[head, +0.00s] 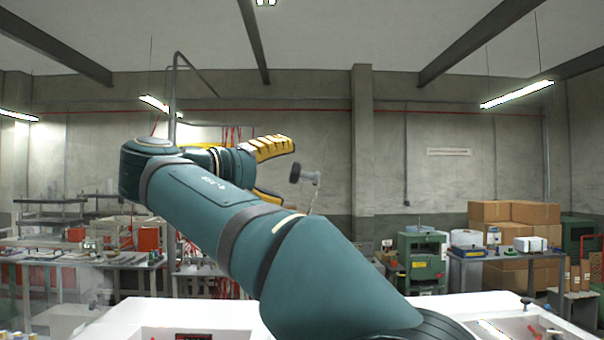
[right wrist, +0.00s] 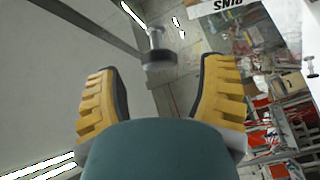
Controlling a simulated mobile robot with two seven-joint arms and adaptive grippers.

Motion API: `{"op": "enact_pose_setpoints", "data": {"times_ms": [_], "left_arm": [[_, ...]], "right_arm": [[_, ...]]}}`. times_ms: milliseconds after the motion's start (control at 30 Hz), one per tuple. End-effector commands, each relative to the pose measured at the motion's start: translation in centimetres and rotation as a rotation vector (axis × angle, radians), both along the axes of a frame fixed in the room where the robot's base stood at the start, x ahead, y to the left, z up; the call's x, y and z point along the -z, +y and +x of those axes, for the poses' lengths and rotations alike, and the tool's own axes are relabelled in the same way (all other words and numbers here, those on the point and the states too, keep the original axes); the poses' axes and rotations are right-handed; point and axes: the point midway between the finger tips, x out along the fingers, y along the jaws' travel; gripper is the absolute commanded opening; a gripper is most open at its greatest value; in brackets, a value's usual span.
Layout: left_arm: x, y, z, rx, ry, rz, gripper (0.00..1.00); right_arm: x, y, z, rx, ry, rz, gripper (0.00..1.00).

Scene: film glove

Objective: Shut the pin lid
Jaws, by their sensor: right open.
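A small knob handle with a dark grip and a pale stem (head: 308,178) stands in the air just beyond my right gripper (head: 284,171) in the head view. I take it to be the handle of the raised, clear pin lid, whose edges I cannot make out. In the right wrist view the handle (right wrist: 158,55) lies between the tips of the two yellow fingers of my right gripper (right wrist: 162,68). The fingers are spread, with gaps on both sides of it. An upside-down lettered label (right wrist: 212,6) shows at the top there. My left gripper is out of view.
My right arm hides the middle of the head view. White bench units with openings (head: 478,302) lie along the bottom; similar dark knobs (head: 526,303) stand at right. Workbenches (head: 70,258), a green machine (head: 422,258) and cardboard boxes (head: 515,212) stand farther back.

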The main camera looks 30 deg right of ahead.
Motion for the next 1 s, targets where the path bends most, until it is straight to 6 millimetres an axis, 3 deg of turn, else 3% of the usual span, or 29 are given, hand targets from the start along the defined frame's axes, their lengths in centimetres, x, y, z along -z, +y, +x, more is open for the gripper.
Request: {"op": "enact_pose_setpoints", "data": {"times_ms": [100, 300, 733, 933, 1000], "left_arm": [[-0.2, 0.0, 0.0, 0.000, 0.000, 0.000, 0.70], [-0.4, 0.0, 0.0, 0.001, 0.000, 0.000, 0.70], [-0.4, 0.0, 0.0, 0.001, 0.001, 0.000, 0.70], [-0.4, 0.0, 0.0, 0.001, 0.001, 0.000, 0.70], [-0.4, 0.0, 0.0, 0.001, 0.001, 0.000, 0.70]], "right_arm": [[0.0, -2.2, 0.2, 0.003, 0.001, 0.001, 0.70], [0.0, -4.5, 0.6, 0.003, 0.001, 0.001, 0.70], [0.0, -5.2, 0.7, 0.000, 0.000, 0.000, 0.71], [0.0, -5.2, 0.7, 0.000, 0.000, 0.000, 0.01], [0.0, -5.2, 0.7, 0.000, 0.000, 0.001, 0.00]]}}
